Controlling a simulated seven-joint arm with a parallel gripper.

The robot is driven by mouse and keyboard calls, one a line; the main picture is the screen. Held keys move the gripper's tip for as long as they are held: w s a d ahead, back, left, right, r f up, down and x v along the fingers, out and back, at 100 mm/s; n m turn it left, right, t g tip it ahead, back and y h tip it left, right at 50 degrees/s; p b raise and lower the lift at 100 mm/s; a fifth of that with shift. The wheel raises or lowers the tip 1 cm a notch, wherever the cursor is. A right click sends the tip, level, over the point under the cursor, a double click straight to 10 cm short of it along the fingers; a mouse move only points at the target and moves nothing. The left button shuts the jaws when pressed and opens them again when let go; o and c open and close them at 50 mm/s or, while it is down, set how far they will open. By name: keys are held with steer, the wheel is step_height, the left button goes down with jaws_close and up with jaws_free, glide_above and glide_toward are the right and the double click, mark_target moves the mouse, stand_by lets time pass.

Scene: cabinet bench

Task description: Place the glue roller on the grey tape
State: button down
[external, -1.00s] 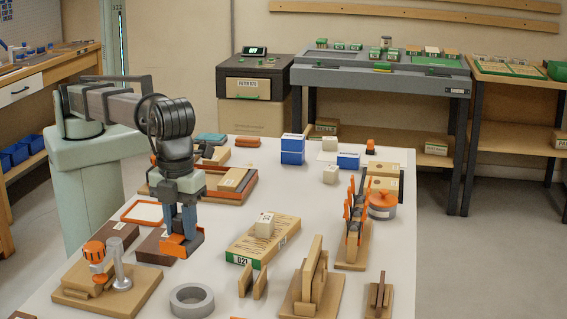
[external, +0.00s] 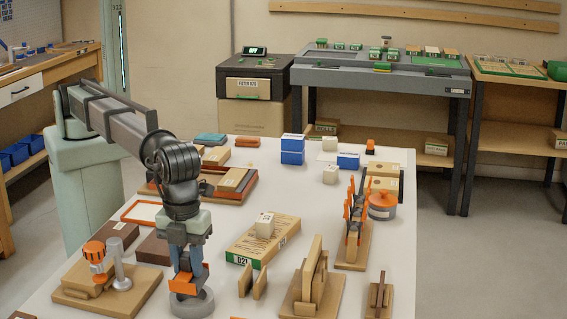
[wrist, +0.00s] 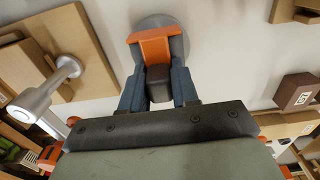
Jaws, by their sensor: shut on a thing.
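The glue roller, an orange piece with a dark block (wrist: 157,76), is between the fingers of my gripper (external: 188,277). My gripper is shut on it and points down. The roller's orange part (external: 187,284) also shows in the external view. The grey tape (external: 192,305), a thick ring lying flat at the front of the table, is directly below the roller. Its hole and back side are hidden by the gripper and roller. In the wrist view the tape (wrist: 153,21) shows as a grey disc beyond the orange part. I cannot tell whether roller and tape touch.
A wooden stand (external: 130,300) with a metal post (external: 119,262) and an orange-topped part is close on the left. A long box (external: 262,241) with a small block on it lies behind right. Small upright boards (external: 260,282) stand to the right.

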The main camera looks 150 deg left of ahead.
mark_target(187, 254)
steer(key=shift+f, duration=1.05)
steer(key=c, duration=0.8)
jaws_free()
steer(key=shift+f, duration=0.15)
steer(key=shift+c, duration=0.2)
step_height(187, 254, up, 12)
steer(key=shift+r, duration=0.15)
